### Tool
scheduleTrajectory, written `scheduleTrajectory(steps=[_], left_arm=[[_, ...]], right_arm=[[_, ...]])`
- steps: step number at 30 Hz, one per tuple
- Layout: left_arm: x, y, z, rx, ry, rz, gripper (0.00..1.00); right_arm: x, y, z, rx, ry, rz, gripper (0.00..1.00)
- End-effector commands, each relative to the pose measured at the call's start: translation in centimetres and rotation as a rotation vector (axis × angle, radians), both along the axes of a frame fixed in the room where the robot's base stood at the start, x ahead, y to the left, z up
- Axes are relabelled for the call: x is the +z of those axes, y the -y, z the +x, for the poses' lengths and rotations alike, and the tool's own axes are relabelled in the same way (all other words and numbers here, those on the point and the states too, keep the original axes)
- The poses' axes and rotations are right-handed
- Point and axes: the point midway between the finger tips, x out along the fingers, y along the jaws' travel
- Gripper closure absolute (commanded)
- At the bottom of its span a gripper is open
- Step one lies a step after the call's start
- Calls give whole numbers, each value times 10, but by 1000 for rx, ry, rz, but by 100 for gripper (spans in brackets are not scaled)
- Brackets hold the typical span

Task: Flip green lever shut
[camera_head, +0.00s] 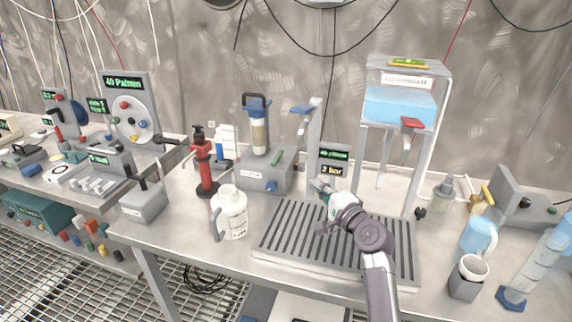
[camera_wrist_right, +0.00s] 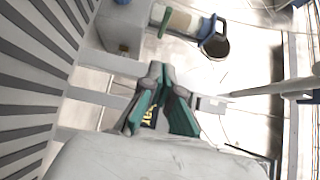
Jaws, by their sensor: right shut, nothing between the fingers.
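The green lever (camera_head: 275,157) stands up at a slant on top of a grey box (camera_head: 257,183) with a blue knob, left of the middle in the head view. In the right wrist view a green piece that looks like this lever (camera_wrist_right: 165,20) shows near the top, beside the box (camera_wrist_right: 122,27). My right gripper (camera_head: 320,187) is shut and empty, over the back edge of the slatted tray, to the right of the box and apart from the lever. Its green-padded fingers (camera_wrist_right: 160,70) show in the wrist view. My left gripper is out of view.
A clear cylinder with a blue cap (camera_head: 258,130) rises behind the lever. A display (camera_head: 333,163) and a grey post (camera_head: 313,130) stand behind my gripper. A white jug (camera_head: 231,212) stands in front of the box. The slatted tray (camera_head: 290,235) is empty.

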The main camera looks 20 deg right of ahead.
Motion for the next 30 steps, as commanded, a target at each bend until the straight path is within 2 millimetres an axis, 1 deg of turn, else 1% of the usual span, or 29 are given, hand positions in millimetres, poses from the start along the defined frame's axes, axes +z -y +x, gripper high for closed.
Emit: scheduleTrajectory(steps=[1, 3, 5, 8, 16, 20, 21, 24, 30], left_arm=[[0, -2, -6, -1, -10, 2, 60], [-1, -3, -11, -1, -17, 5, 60], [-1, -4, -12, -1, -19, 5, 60], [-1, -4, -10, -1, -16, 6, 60], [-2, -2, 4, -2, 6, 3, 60], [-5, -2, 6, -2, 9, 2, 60], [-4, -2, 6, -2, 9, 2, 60], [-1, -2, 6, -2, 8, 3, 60], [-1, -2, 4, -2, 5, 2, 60]], right_arm=[[0, 0, 0, 0, -1, 0, 100], [0, -1, 3, 0, 0, 0, 100], [0, -1, 7, 0, 1, 0, 100], [1, -4, 21, 1, 1, 0, 100], [0, -15, 75, 2, 0, -1, 100], [0, -19, 98, 1, -1, 0, 100], [0, -23, 103, 3, -1, 0, 100], [2, -38, 110, 3, -1, 1, 100], [1, -51, 119, 2, -1, -1, 100]])
